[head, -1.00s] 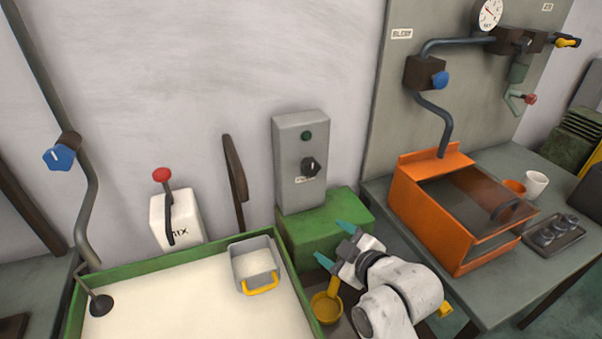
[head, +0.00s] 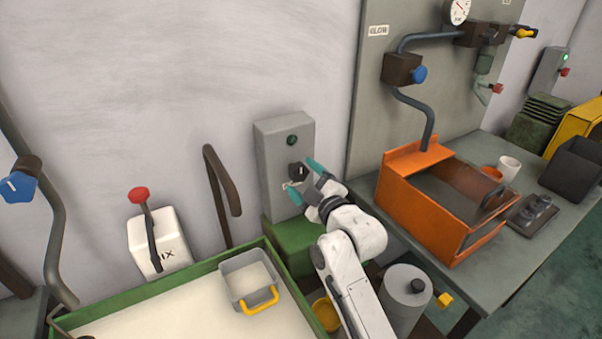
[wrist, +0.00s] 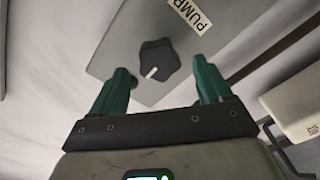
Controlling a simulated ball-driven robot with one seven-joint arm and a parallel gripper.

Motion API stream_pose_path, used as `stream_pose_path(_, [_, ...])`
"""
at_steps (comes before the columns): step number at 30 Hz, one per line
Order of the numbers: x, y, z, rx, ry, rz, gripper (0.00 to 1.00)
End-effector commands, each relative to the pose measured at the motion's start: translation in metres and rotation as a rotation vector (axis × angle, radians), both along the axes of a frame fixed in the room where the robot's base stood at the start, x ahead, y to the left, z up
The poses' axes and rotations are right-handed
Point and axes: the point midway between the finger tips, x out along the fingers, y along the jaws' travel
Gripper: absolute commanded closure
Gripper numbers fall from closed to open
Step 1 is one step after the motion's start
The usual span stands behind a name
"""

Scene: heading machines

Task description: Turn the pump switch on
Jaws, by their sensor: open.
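The pump switch (head: 297,172) is a dark rotary knob with a pale pointer line, on the front of a grey wall box (head: 270,185) below a dark green lamp (head: 292,140). In the wrist view the knob (wrist: 159,61) lies just beyond and between the fingertips, with a "PUMP" label (wrist: 192,14) near it. My gripper (head: 303,182) is open, its two teal fingers pointing at the box, one on each side of the knob. In the wrist view my gripper (wrist: 165,80) is empty. I cannot tell whether a finger touches the knob.
The green-rimmed vat (head: 195,283) with a grey scoop box (head: 233,287) is below left. The orange bin (head: 405,210) stands on the bench at right. A red-knobbed lever (head: 140,195) labelled MIX and a brown bent handle (head: 222,185) are left of the switch box.

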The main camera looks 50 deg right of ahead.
Motion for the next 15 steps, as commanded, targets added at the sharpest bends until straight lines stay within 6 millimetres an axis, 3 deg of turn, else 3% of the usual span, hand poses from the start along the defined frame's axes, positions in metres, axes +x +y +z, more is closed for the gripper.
stream_pose_path(6, [0.016, -0.004, 0.000, 0.000, 0.001, 0.001, 0.21])
stream_pose_path(15, [0.018, -0.005, -0.001, 0.000, 0.001, 0.000, 0.21])
